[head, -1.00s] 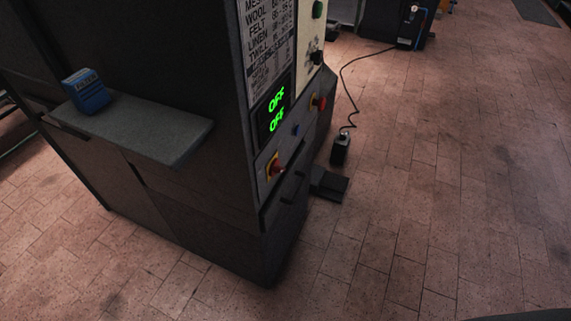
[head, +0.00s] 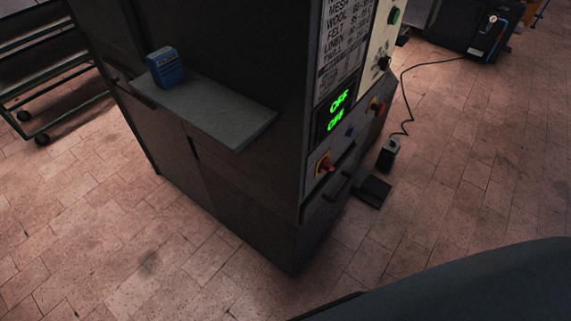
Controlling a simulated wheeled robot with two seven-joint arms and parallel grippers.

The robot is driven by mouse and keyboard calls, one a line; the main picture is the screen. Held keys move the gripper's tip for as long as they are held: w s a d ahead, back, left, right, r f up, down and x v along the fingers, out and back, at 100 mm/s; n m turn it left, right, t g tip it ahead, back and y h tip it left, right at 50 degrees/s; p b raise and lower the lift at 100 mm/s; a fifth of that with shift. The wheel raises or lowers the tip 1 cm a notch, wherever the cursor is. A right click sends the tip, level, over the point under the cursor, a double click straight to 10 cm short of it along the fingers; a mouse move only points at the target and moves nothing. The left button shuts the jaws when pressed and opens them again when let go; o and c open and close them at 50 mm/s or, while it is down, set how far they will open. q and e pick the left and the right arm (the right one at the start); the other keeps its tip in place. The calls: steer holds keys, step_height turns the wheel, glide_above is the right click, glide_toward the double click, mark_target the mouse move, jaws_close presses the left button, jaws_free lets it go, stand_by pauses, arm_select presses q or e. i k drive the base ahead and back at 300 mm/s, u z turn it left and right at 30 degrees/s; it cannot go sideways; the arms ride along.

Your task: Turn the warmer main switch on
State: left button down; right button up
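The warmer is a tall dark cabinet (head: 250,200) with a control panel on its right-hand face. A display (head: 338,112) on that face reads OFF on two lines in green. I cannot read labels that tell which is the main switch. Neither gripper is in view; a dark smooth shape, probably part of me, fills the bottom right corner.
A grey shelf (head: 225,118) juts from the cabinet's left face and carries a blue box (head: 166,68). A foot pedal (head: 373,190) and a corded black box (head: 388,155) lie on the floor by the panel. A wheeled cart (head: 50,85) stands at left. Tiled floor is open at right.

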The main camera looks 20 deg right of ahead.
mark_target(324, 166)
steer(key=u, duration=1.15)
steer(key=k, duration=0.55)
steer(key=z, duration=1.45)
steer(key=i, duration=0.5)
steer(key=u, duration=0.05)
